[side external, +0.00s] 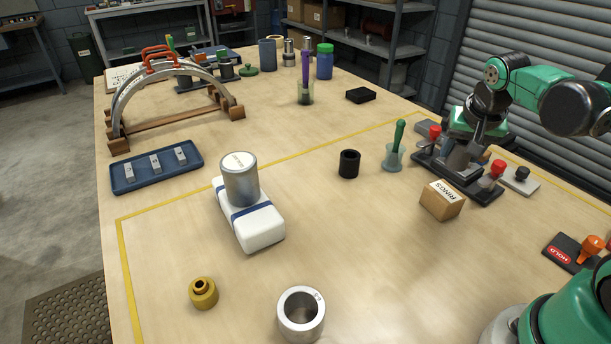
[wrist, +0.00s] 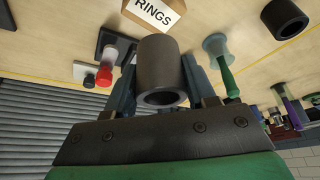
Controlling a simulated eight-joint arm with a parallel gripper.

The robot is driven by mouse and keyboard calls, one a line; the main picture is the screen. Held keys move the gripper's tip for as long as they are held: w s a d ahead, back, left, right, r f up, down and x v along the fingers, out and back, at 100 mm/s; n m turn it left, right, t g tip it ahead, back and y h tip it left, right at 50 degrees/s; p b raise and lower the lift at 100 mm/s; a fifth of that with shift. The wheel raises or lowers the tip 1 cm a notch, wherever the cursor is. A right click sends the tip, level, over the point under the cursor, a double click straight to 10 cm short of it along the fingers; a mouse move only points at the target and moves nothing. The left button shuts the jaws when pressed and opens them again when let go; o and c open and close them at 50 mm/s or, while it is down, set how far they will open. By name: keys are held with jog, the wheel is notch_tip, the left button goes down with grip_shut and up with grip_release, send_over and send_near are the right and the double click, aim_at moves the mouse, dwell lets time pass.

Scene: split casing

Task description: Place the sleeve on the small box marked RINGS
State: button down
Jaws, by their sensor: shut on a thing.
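The sleeve (wrist: 158,65), a dark grey hollow cylinder, is between the two fingers of my gripper (wrist: 159,80) in the wrist view. My gripper is shut on it, and its open end faces the camera. In the side view my gripper (side external: 468,145) hangs at the right, with the sleeve hard to make out. The small cardboard box marked RINGS (side external: 442,201) stands on the table in front of it, its top bare. The box also shows at the top of the wrist view (wrist: 150,13), apart from the sleeve.
A black ring (side external: 349,164) and a clear cup with a green-handled tool (side external: 394,155) stand left of my gripper. Dark bases with red knobs (side external: 497,168) lie close by. A silver cylinder (side external: 240,180) stands on a white block (side external: 260,228).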

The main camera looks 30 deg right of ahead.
aim_at(456, 168)
jog(key=shift+f, duration=2.8)
jog(key=shift+c, duration=1.4)
grip_release()
jog(key=shift+f, duration=0.15)
jog(key=v, duration=1.2)
jog(key=w+a+f+n+t+y, duration=0.2)
jog(key=a+n+t+y, duration=0.1)
jog(key=a+n, duration=0.6)
jog(key=shift+w+a+f+n+t+y, duration=0.3)
jog(key=shift+w+a+n+t, duration=0.1)
jog(key=shift+n+t, duration=0.15)
